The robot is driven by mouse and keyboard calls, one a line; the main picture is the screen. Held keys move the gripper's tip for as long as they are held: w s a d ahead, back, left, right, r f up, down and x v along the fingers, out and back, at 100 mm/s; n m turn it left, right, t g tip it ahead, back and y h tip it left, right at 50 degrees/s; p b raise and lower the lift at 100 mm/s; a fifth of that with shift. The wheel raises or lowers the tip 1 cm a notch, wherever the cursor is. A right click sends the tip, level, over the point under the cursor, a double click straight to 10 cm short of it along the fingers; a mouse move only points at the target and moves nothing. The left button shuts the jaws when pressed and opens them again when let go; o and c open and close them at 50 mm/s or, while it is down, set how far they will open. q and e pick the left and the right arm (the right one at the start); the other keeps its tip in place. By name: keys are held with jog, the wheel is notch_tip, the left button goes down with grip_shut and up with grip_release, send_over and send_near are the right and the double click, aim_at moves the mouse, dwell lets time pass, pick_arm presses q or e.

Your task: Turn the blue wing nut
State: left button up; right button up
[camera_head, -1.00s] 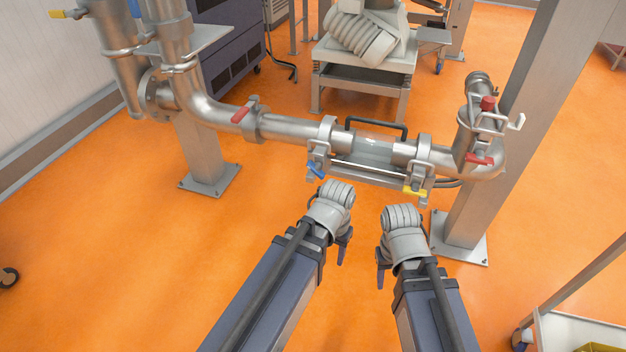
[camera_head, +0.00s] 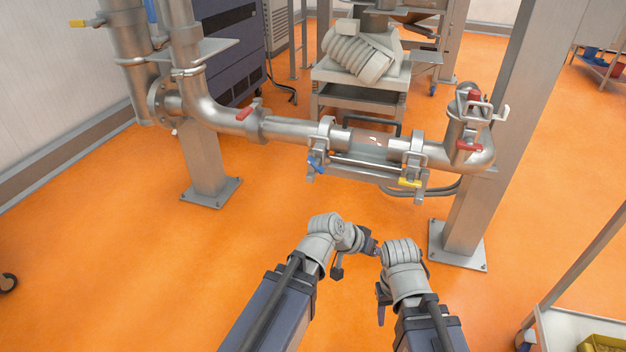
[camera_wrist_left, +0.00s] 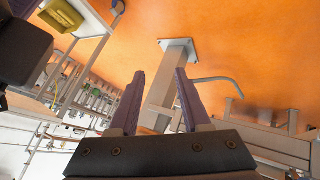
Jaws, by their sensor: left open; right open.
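The blue wing nut (camera_head: 316,162) is on the clamp at the left end of the clear pipe section (camera_head: 370,143). My left gripper (camera_head: 358,256) is below and right of the wing nut in the picture, apart from it, with its wrist bent to the right. Its two purple fingers are spread with nothing between them in the left wrist view (camera_wrist_left: 160,76). The wing nut does not show there. My right gripper (camera_head: 392,292) is farther right, apart from the pipe; its fingers are partly hidden by its wrist.
A yellow wing nut (camera_head: 410,183) is on the right clamp. A grey post (camera_head: 470,218) stands right of my right arm. A cart (camera_head: 575,330) is at lower right. Orange floor lies open at left.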

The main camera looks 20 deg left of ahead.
pick_arm(q)
jog(key=w+a+r+n+t+h+b, duration=0.1)
jog(key=w+a+t+b, duration=0.1)
jog(key=w+t, duration=0.15)
jog(key=n+t+y+b, duration=0.7)
jog(key=n+t, duration=0.2)
jog(key=n, duration=0.2)
send_near(314, 167)
jog(key=shift+w+d+f, duration=0.1)
jog(key=shift+w, duration=2.1)
jog(key=shift+w+d, duration=0.1)
jog(key=shift+w, duration=2.15)
grip_shut()
